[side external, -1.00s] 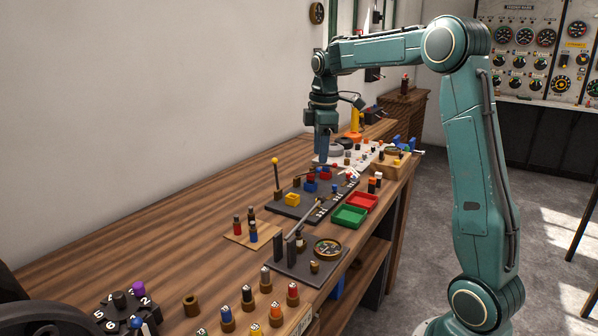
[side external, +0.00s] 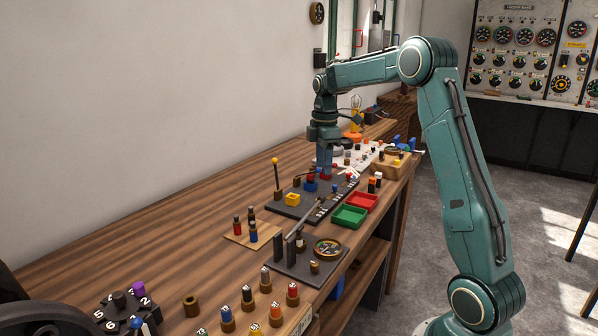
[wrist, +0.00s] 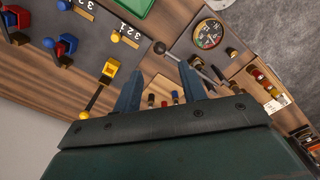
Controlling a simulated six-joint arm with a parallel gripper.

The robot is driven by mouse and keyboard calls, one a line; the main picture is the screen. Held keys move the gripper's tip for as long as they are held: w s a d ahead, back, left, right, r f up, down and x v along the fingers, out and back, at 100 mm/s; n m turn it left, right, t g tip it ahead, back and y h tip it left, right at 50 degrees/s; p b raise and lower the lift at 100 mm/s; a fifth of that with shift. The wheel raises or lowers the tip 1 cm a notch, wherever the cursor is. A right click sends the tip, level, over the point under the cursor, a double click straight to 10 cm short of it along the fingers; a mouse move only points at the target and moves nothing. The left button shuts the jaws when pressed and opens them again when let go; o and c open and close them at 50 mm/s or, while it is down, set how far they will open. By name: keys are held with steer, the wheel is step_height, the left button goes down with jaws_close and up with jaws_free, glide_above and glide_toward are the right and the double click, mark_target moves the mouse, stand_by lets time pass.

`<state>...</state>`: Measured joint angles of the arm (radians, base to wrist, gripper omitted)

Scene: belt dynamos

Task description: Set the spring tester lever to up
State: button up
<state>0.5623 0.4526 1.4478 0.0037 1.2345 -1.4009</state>
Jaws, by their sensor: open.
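The spring tester appears to be the dark plate (side external: 288,268) with a round gauge (side external: 327,248) and two dark posts, near the bench front. Its grey lever (side external: 310,218) slants from the posts toward the long dark board. In the wrist view the lever (wrist: 180,58) ends in a dark ball, beside the gauge (wrist: 208,35). My gripper (side external: 325,174) points down over the far part of the dark board, beyond the tester and apart from the lever. It is open and empty; its spread fingers (wrist: 160,72) show in the wrist view.
The dark board (side external: 285,209) carries blue, red and yellow pieces and a tall yellow-knobbed stick (side external: 276,178). Green (side external: 349,216) and red (side external: 361,202) trays lie beside it. Small cylinders stand on a wooden plate (side external: 240,236). Bare bench lies along the wall.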

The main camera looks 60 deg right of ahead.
mark_target(322, 197)
step_height(322, 197, down, 11)
steer(key=shift+f, duration=0.1)
stand_by(0.4)
jaws_close()
